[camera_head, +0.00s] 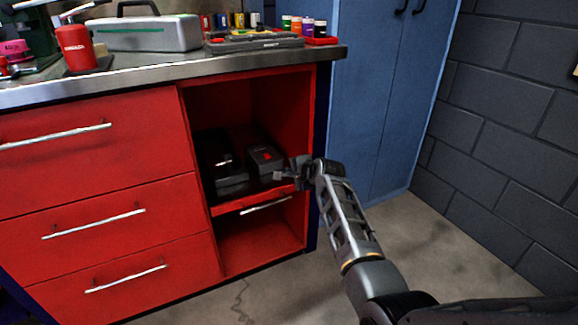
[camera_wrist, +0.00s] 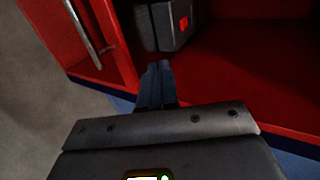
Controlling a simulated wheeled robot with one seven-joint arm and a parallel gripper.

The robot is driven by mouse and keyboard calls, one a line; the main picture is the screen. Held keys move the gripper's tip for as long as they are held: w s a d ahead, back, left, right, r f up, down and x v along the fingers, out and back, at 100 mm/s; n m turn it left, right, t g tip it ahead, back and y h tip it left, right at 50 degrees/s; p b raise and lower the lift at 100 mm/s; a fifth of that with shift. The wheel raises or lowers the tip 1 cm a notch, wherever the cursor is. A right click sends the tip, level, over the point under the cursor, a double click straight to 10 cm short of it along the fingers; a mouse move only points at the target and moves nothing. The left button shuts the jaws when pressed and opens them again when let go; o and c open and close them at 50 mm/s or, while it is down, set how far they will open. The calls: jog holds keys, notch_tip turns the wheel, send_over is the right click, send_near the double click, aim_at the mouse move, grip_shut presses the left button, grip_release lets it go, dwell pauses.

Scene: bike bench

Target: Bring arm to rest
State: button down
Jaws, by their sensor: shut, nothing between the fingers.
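My gripper (camera_head: 284,175) is at the front of the open red shelf compartment, at the lower right of the workbench. In the wrist view its two fingers (camera_wrist: 157,72) are together with nothing between them. A dark box with a red button (camera_head: 264,164) sits on the shelf just left of the gripper. It also shows ahead of the fingers in the wrist view (camera_wrist: 172,25), apart from them as far as I can tell. My arm reaches in from the lower right.
A black device (camera_head: 222,165) sits on the shelf left of the box. Red drawers (camera_head: 95,135) with bar handles are at left. A grey toolbox (camera_head: 145,33), a red bottle (camera_head: 76,46) and paint pots (camera_head: 305,27) stand on the worktop. A blue cabinet (camera_head: 375,100) is behind; floor at right is clear.

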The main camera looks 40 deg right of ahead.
jog(key=shift+s+a, duration=0.1)
jog(key=shift+s, duration=0.1)
jog(key=s+a+f+n, duration=0.2)
jog(key=s+a+f, duration=0.15)
jog(key=s, duration=0.35)
jog(key=s+a+f+n, duration=0.3)
jog(key=s+a, duration=0.1)
jog(key=s, duration=0.3)
jog(key=s+a+f+n, duration=0.2)
jog(key=s+a+f, duration=0.1)
jog(key=s, duration=0.4)
jog(key=s+a+r+n+t+y, duration=0.1)
jog(key=s+a+r+n, duration=0.25)
jog(key=s+a, duration=0.45)
jog(key=s+a+r+n+t, duration=0.15)
jog(key=s+a+n, duration=0.3)
jog(key=s, duration=0.85)
jog(key=s+a+r+n+y, duration=0.1)
jog(key=s+a+r+n, duration=0.2)
jog(key=s+r, duration=0.35)
jog(key=s+a+r+n+y, duration=0.1)
jog(key=s+a+r+n, duration=0.25)
jog(key=s+r, duration=0.35)
notch_tip(320, 180, up, 24)
jog(key=w+p, duration=0.1)
jog(key=p, duration=2.1)
jog(key=shift+a+f+t, duration=0.15)
jog(key=shift+f+t, duration=0.1)
jog(key=shift+t, duration=0.1)
